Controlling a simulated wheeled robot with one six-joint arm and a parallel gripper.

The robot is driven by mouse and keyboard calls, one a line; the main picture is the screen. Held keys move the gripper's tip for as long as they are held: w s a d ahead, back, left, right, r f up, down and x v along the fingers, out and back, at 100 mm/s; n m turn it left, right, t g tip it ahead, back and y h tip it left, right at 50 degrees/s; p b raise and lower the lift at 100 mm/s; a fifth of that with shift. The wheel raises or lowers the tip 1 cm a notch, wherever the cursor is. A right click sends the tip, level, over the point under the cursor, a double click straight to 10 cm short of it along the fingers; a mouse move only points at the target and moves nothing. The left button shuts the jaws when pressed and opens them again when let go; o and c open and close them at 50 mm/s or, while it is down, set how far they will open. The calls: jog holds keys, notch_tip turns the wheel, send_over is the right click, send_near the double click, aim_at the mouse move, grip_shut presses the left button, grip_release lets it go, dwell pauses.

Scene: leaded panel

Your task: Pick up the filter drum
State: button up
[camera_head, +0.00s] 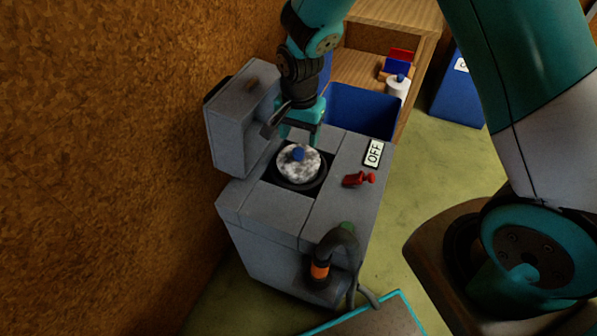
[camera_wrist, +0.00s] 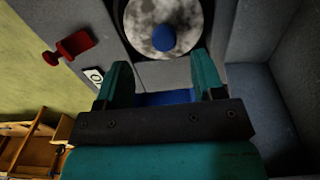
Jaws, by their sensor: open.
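The filter drum (camera_head: 291,169) is a round, mottled grey and white piece with a blue knob on top. It sits in a dark round opening in the top of a grey machine (camera_head: 270,234). In the wrist view the drum (camera_wrist: 145,35) is at the top centre, just beyond the fingertips. My gripper (camera_head: 302,132) is above the machine, close to the far side of the drum. Its two teal fingers (camera_wrist: 164,78) are apart with nothing between them, and the blue knob lies ahead of the gap. The drum's lower part is hidden in the opening.
The raised grey lid (camera_head: 240,118) stands left of my gripper, by the brown wall. A red lever (camera_head: 358,179) and an OFF label (camera_head: 374,153) are on the machine's right side. A blue bin (camera_head: 359,112) and wooden shelf are behind. A hose (camera_head: 341,246) is in front.

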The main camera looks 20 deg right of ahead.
aim_at(298, 151)
jog(key=f, duration=0.6)
jog(key=shift+w+f+b, duration=0.3)
grip_shut()
